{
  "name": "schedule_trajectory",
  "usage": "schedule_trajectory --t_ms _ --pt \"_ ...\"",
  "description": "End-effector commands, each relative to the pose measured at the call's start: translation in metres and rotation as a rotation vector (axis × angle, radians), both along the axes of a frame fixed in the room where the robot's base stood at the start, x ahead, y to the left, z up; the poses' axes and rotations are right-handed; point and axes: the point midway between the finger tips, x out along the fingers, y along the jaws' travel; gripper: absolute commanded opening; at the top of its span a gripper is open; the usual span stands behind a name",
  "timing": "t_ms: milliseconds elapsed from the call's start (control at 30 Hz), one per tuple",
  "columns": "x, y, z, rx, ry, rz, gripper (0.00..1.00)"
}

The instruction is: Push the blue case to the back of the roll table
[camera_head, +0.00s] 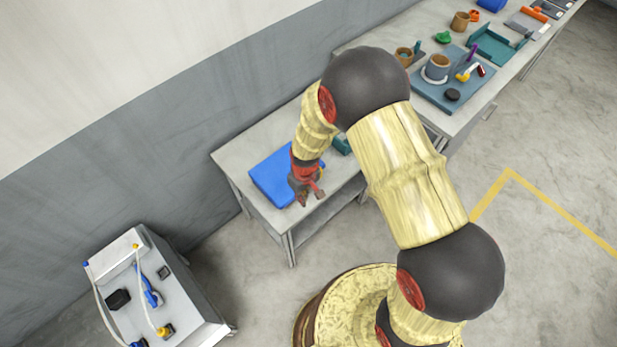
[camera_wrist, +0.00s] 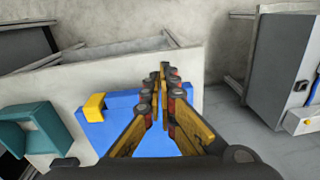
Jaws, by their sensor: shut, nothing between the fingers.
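The blue case (camera_head: 268,180) lies flat on the small grey roll table (camera_head: 232,158), at its left part. It also shows in the wrist view (camera_wrist: 93,137), with a yellow part (camera_wrist: 93,107) on it. My gripper (camera_head: 311,200) is shut and empty, pointing down at the case's front right side in the head view. In the wrist view the closed fingertips (camera_wrist: 162,72) reach past the blue edge, over grey tabletop. My arm hides the case's right part in the head view, and my fingers cover part of it in the wrist view. I cannot tell whether they touch it.
A teal object (camera_wrist: 30,130) stands beside the case on the table. A long workbench (camera_head: 400,42) with a blue-grey mat, cups and tools adjoins at the upper right. A grey cabinet (camera_head: 190,300) with cables stands lower left. The wall runs behind the table; open floor lies right.

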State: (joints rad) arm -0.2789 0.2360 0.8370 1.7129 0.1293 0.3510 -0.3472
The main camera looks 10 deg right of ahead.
Motion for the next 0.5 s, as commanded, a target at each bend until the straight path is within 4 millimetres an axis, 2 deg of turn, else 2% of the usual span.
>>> schedule_trajectory --t_ms 33,100,200,367,500 --pt "0.013 0.003 0.002 0.008 -0.033 0.012 0.0" --pt "0.026 0.007 0.005 0.016 -0.071 0.032 0.0" --pt "0.035 0.008 0.005 0.019 -0.109 0.067 0.0" --pt "0.035 0.008 -0.004 0.019 -0.11 0.082 0.0" --pt "0.035 0.008 -0.024 0.018 -0.11 0.081 0.0"
